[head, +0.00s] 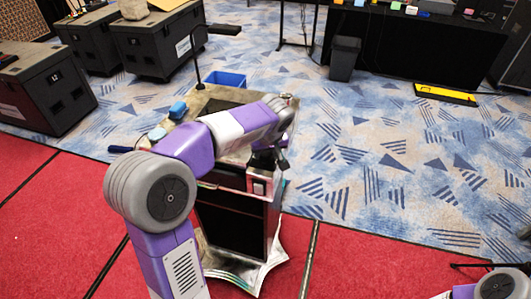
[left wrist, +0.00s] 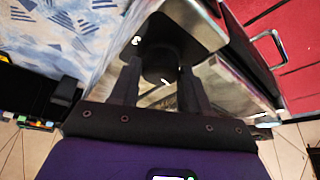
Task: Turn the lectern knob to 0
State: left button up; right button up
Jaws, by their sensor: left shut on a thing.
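The lectern (head: 232,228) stands in the middle of the head view, with a dark front panel and a metallic body. My left gripper (head: 268,160) is at its upper right front corner. In the left wrist view, the dark round knob (left wrist: 158,64) sits between the two fingers of my left gripper (left wrist: 158,85), which is shut on it. A small white mark shows near the knob's lower edge. Another white mark lies on the dark panel beyond it. In the head view the gripper and arm hide the knob. I cannot read the knob's setting. My right gripper is out of view.
A blue bin (head: 224,79) stands behind the lectern. A microphone or lamp on a thin stem (head: 196,70) rises from its top. Blue items (head: 177,110) lie at its left. Dark cases (head: 160,42) stand back left.

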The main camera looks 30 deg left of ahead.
pick_arm(q)
jog(key=shift+d+n+g+y, duration=0.1)
jog(key=shift+n+g+y, duration=0.35)
jog(key=shift+n, duration=1.15)
jog(key=o, duration=1)
jog(key=p+v, duration=0.1)
jog(key=v, duration=0.6)
jog(key=shift+d+r, duration=0.1)
jog(key=shift+r, duration=0.2)
